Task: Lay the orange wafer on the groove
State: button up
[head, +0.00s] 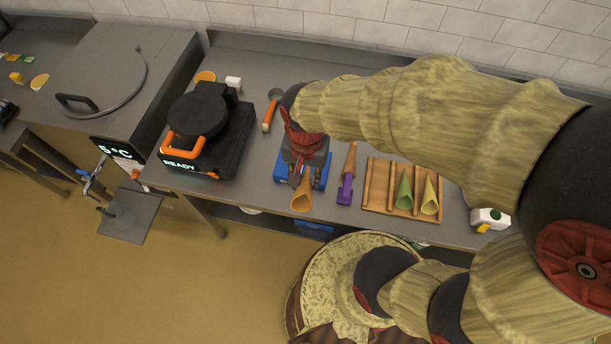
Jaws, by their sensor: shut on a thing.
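My gripper (298,178) points down over a blue stand (322,180) at the middle of the counter. It is shut on the orange wafer (302,202), which is rolled like a cone and shows just below the fingers at the counter's front edge. The fingers hide part of the wafer and of the stand; I cannot tell whether the wafer touches the stand. The wooden rack (376,189) with grooves lies to the right. A green cone (404,192) and a yellow cone (429,194) lie on its right part; its left part looks bare.
A wooden cone roller with a purple handle (345,190) lies between stand and rack. A black waffle iron (206,128) with an orange handle and an orange-handled tool (268,115) are to the left. A white device (490,218) is at the far right.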

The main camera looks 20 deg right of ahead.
aim_at(378, 185)
jog(key=k+j, duration=0.8)
jog(key=j, duration=0.1)
